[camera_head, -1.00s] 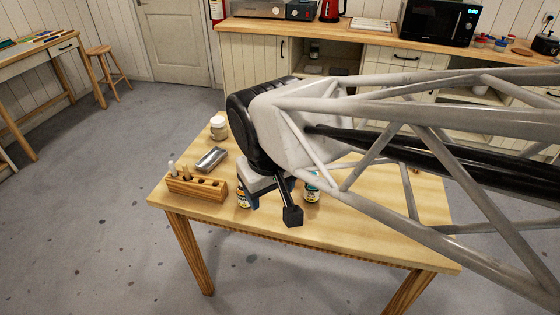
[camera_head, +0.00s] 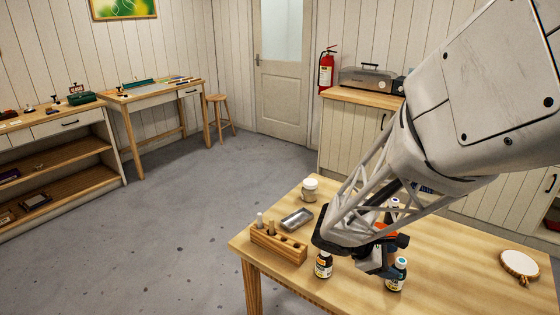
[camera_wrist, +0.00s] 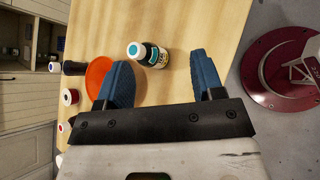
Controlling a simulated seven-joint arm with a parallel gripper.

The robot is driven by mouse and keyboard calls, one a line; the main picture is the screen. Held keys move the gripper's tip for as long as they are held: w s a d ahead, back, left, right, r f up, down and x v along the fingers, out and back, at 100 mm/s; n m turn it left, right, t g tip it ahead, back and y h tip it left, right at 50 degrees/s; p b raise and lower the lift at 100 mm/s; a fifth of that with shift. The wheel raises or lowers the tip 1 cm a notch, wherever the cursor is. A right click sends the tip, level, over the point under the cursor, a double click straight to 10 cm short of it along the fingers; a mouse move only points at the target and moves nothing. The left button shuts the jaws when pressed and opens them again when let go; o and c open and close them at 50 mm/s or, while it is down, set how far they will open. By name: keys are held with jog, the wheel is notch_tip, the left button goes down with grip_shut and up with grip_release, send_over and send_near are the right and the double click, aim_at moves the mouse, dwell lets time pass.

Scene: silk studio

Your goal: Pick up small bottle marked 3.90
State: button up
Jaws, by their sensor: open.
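A small dark bottle with a teal cap and a pale label (camera_wrist: 153,55) lies ahead between my fingers in the wrist view, apart from both. My gripper (camera_wrist: 158,62) is open and empty, its two blue fingers spread wide. In the head view my gripper (camera_head: 378,262) is low over the table, between a small bottle on the left (camera_head: 323,265) and one with a pale blue cap on the right (camera_head: 397,275). The right one seems to be the one in the wrist view. The marking 3.90 is not readable on either. My arm hides part of the table.
A round hoop (camera_head: 519,264) lies at the right. An orange disc (camera_wrist: 98,76) is beside my left finger. The table's right part is mostly clear.

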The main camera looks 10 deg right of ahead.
aim_at(406, 262)
jog(key=w+d+f+n+h, duration=0.1)
jog(key=f+n, duration=0.1)
jog(key=w+d+f+n+t+h, duration=0.1)
jog(key=w+f+n, duration=0.1)
jog(key=w+d+f+n+t+h, duration=0.1)
jog(key=w+f+n, duration=0.1)
jog(key=shift+w+d+f, duration=0.2)
jog(key=shift+w+f, duration=0.05)
jog(key=shift+f, duration=0.05)
jog(key=shift+d, duration=0.1)
jog(key=shift+x, duration=1.2)
jog(key=shift+d, duration=0.1)
jog(key=shift+x, duration=2.45)
jog(key=shift+f, duration=0.1)
jog(key=shift+s, duration=0.1)
grip_shut()
